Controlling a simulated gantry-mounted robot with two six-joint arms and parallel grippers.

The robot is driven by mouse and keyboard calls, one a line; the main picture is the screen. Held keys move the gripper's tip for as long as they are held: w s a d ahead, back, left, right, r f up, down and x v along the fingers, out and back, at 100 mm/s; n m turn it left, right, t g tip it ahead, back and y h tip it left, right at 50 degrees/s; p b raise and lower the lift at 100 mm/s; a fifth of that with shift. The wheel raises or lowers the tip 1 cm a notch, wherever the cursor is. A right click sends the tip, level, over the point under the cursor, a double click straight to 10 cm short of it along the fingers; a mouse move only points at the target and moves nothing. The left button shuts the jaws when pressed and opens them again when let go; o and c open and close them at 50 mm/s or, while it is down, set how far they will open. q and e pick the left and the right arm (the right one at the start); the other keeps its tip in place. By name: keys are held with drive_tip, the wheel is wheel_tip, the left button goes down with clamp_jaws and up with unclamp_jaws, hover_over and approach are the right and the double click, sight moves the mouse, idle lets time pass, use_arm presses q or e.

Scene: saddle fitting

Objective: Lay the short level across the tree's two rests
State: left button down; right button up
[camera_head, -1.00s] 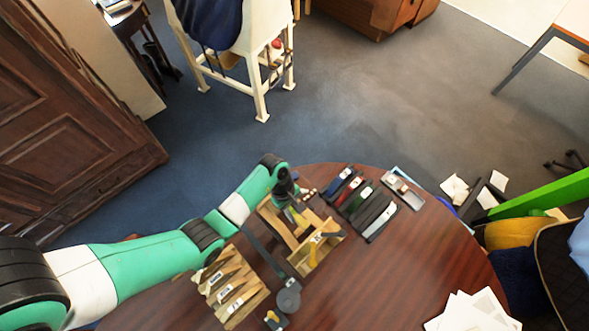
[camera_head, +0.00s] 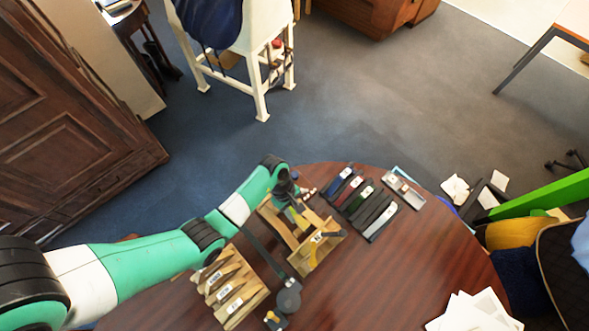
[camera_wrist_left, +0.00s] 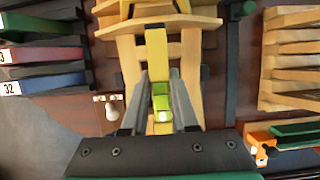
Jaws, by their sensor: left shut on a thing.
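The short level (camera_wrist_left: 161,68) is a narrow yellow bar with a bright green vial, seen in the left wrist view between my gripper's fingers. My left gripper (camera_wrist_left: 161,105) is shut on it. In the head view the left gripper (camera_head: 290,201) is at the back end of the wooden tree (camera_head: 276,220), with the yellow level (camera_head: 298,218) reaching over the frame. Whether the level touches the rests cannot be told. The tree also shows in the left wrist view (camera_wrist_left: 128,55), beneath and beyond the level. My right gripper is not in view.
A wooden rack with labelled slots (camera_head: 232,289) stands front left of the tree. A dark strip with a round end (camera_head: 289,300) lies between them. The table's right side (camera_head: 420,255) is mostly clear.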

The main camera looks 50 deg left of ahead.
use_arm(q)
drive_tip(key=shift+f, duration=0.3)
idle(0.4)
idle(1.0)
drive_tip(key=c, duration=0.6)
unclamp_jaws()
drive_tip(key=shift+o, duration=0.3)
drive_tip(key=o, duration=0.3)
drive_tip(key=shift+o, duration=0.2)
wheel_tip(320, 180, up, 5)
drive_tip(key=p, duration=0.5)
drive_tip(key=shift+p, duration=0.3)
